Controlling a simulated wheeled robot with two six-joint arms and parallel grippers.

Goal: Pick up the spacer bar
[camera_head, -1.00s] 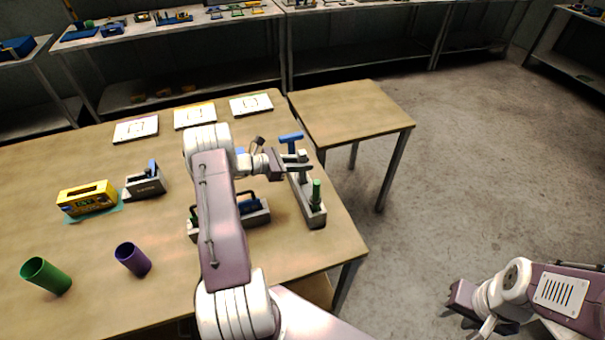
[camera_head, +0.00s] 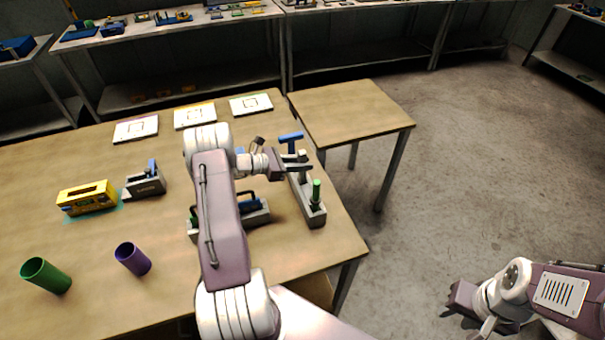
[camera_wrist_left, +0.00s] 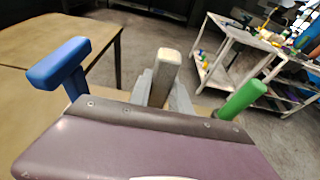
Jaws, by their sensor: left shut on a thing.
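The spacer bar, seemingly the upright pale grey bar (camera_wrist_left: 167,68), stands between the fingers of my left gripper (camera_head: 302,164) in the left wrist view. The gripper is shut on it, one finger on each side. In the head view its top (camera_head: 303,154) shows just above the fingers. It is over the grey rack (camera_head: 314,217) at the table's right edge, between a blue T-shaped handle (camera_head: 291,137) and a green handle (camera_head: 316,191). The bar's lower part is hidden by the fingers and gripper body. My right gripper (camera_head: 462,307) hangs over the floor at lower right.
A grey holder with blue and green parts (camera_head: 256,215) lies partly behind my left arm. A yellow device (camera_head: 86,197), a grey block (camera_head: 146,184), green (camera_head: 47,277) and purple (camera_head: 133,260) cups and white cards (camera_head: 250,104) are on the table. A bare side table (camera_head: 350,110) stands behind.

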